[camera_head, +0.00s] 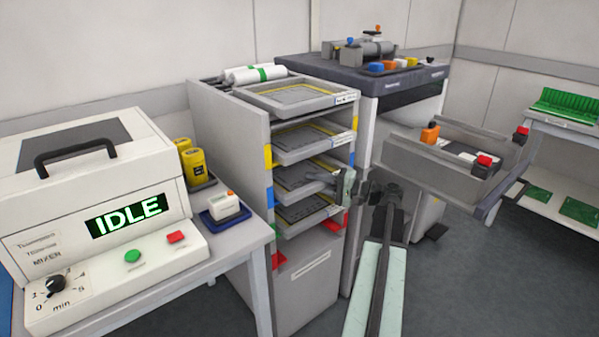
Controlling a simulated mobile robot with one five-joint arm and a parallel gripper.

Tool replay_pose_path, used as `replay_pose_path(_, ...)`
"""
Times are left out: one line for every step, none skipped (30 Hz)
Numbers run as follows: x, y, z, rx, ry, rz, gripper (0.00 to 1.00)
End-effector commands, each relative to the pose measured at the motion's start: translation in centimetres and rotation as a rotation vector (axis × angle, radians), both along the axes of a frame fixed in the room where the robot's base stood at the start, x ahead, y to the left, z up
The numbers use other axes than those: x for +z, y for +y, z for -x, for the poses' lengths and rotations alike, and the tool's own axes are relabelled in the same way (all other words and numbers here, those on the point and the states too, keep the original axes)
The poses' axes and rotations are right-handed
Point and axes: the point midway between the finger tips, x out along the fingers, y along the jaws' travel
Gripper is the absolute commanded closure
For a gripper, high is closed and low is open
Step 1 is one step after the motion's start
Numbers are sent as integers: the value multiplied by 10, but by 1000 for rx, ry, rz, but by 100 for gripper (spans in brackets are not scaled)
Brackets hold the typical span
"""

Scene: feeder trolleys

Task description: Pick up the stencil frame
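Several grey stencil frames with yellow-edged inner panels sit in a tall grey cabinet (229,125) in the middle. The top frame (297,96) lies in the open top. Below it are an upper frame (345,139), a middle frame (290,191) and a lower frame (288,222). My arm reaches up from the bottom, and my gripper (338,183) is at the right front of the cabinet, by the right end of the middle frame. Its fingers overlap that frame's edge in the picture. I cannot tell whether they touch it or how far apart they are.
A mixer (90,190) showing IDLE stands on a table at left, with yellow jars (193,160) and a small white device (224,206). A dark-topped machine (400,80) is behind the cabinet. A grey tray (430,167) and green boards (565,105) are at right. Floor is open at lower right.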

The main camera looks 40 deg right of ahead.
Motion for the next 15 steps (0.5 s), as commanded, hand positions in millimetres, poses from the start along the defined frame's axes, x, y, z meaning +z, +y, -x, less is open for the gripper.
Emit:
replay_pose_path(0, 0, 0, 0, 0, 0, 91)
replay_pose_path(0, 0, 0, 0, 0, 0, 99)
replay_pose_path(0, 0, 0, 0, 0, 0, 100)
replay_pose_path(0, 0, 0, 0, 0, 0, 100)
replay_pose_path(0, 0, 0, 0, 0, 0, 100)
replay_pose_path(0, 0, 0, 0, 0, 0, 100)
replay_pose_path(0, 0, 0, 0, 0, 0, 100)
replay_pose_path(0, 0, 1, 0, 0, 0, 100)
replay_pose_path(0, 0, 1, 0, 0, 0, 100)
replay_pose_path(0, 0, 1, 0, 0, 0, 100)
replay_pose_path(0, -1, 1, 0, 0, 0, 100)
replay_pose_path(0, -1, 1, 0, 1, 0, 100)
replay_pose_path(0, -1, 1, -1, 1, 0, 100)
replay_pose_path(0, -1, 1, -1, 1, 0, 100)
replay_pose_path(0, -1, 1, -1, 1, 0, 100)
